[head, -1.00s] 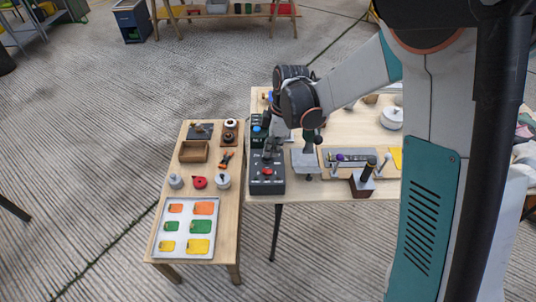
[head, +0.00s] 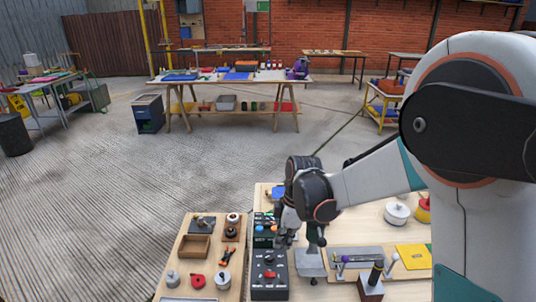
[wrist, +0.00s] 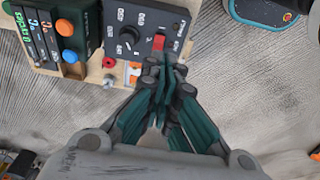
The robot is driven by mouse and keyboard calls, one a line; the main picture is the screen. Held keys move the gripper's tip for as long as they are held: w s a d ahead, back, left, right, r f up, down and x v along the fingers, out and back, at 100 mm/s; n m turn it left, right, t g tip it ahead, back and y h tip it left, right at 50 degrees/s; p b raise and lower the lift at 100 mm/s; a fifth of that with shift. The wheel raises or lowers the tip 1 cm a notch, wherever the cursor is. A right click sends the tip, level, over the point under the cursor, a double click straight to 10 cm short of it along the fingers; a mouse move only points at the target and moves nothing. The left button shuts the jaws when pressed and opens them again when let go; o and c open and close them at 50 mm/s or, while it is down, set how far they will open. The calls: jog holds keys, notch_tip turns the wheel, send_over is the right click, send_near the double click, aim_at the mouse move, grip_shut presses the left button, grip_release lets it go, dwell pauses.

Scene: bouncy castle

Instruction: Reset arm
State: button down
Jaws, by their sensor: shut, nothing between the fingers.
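My gripper (head: 283,238) hangs at the end of my arm over the left part of the larger wooden table (head: 400,292). In the wrist view my gripper (wrist: 166,72) shows teal fingers drawn together, with nothing between them. A dark control box (wrist: 135,30) with a round knob and a red switch (wrist: 158,42) lies just beyond the fingertips in that view. I cannot tell whether the fingers touch it. In the head view the control box (head: 268,288) with its red part stands below my gripper. My arm reaches in from the right.
A white lidded pot (head: 397,213) and yellow sheet (head: 412,257) lie right. A long workbench (head: 225,78) stands far back, with open floor between.

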jog(key=s+d+r+m+t, duration=0.2)
jog(key=s+d+r+m, duration=0.3)
jog(key=r, duration=0.4)
jog(key=s+d+r+m+t+h, duration=0.1)
jog(key=s+d+r+m+t, duration=0.1)
jog(key=s+m, duration=0.4)
jog(key=s+d+r+m+t+h, duration=0.1)
jog(key=s+d+r+m+t, duration=0.2)
jog(key=s+d+m, duration=0.3)
jog(key=s+r, duration=0.1)
jog(key=s, duration=0.3)
jog(key=shift+d+r, duration=0.2)
jog(key=shift+d, duration=0.1)
dwell(0.5)
